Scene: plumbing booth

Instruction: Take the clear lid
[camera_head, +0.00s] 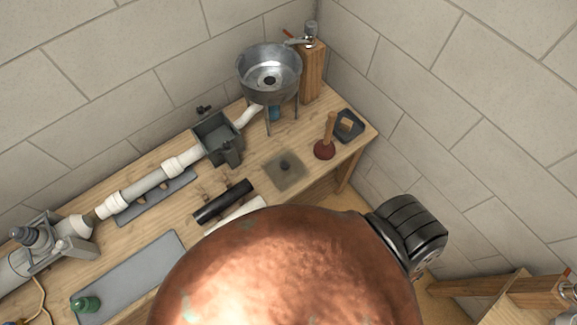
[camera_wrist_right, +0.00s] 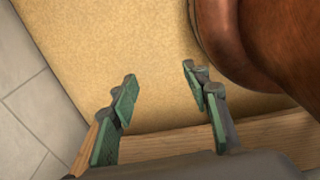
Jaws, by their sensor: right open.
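The clear lid (camera_head: 284,171) looks like a see-through square plate with a dark knob in its middle. It lies flat on the wooden bench right of centre in the head view. My right gripper (camera_wrist_right: 160,76) is open and empty in the right wrist view, its green-padded fingers apart above a tan surface. The lid does not show in that view. My left gripper is not in view.
A large copper-coloured rounded body (camera_head: 290,262) hides the bench's front. Around the lid are a grey trap box (camera_head: 220,140), a plunger (camera_head: 325,148), a black tube (camera_head: 223,202) and a metal basin (camera_head: 268,75) on legs. A grey mat (camera_head: 135,272) lies left.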

